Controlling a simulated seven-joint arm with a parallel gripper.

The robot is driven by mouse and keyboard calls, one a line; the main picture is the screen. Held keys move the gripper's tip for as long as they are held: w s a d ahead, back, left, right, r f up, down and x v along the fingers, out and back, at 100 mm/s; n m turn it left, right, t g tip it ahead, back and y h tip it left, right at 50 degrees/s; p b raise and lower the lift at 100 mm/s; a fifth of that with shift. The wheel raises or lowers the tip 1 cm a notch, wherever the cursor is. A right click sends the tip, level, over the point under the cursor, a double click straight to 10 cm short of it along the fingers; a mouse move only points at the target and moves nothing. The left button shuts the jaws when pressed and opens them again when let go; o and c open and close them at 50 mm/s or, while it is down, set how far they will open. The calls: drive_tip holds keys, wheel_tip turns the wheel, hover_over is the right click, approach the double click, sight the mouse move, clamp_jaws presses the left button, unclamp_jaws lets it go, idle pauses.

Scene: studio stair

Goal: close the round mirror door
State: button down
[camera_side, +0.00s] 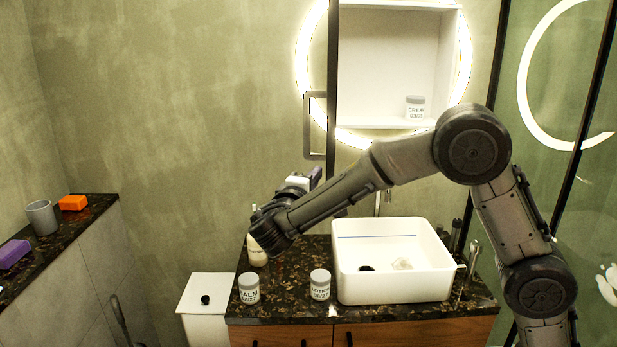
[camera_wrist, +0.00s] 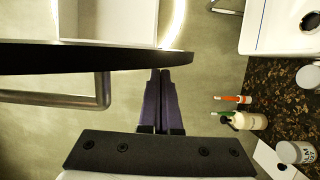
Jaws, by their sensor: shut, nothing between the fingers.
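The round mirror door (camera_side: 332,60) stands open, seen nearly edge-on as a dark vertical strip in front of the lit recess (camera_side: 390,65). Its bar handle (camera_side: 308,125) sticks out to the left. In the wrist view the door (camera_wrist: 100,58) is a dark band across the upper left, with the metal handle (camera_wrist: 104,92) below it. My gripper (camera_side: 317,174) is below the handle in the side view. In the wrist view my gripper (camera_wrist: 160,72) has its purple fingers together and empty, tips close to the door's edge, right of the handle. I cannot tell whether they touch.
A cream jar (camera_side: 415,107) stands on the recess shelf. Below are a white basin (camera_side: 395,290), a balm jar (camera_side: 249,288), a lotion jar (camera_side: 320,284) and a bottle (camera_side: 257,252) on the dark counter (camera_side: 285,312). The wall left of the door is clear.

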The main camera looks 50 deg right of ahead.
idle(0.3)
drive_tip(key=s+d+n+t+y, duration=0.1)
drive_tip(key=s+d+t, duration=0.1)
drive_tip(key=s+d, duration=0.5)
drive_tip(key=s+d+n+t+y, duration=0.1)
drive_tip(key=s+d, duration=0.6)
drive_tip(key=d, duration=1)
drive_tip(key=shift+s+d+n+t+y, duration=0.2)
drive_tip(key=shift+s+n+t+y, duration=0.1)
drive_tip(key=shift+s+n+t, duration=0.15)
drive_tip(key=shift+w+a, duration=0.1)
drive_tip(key=shift+a, duration=0.05)
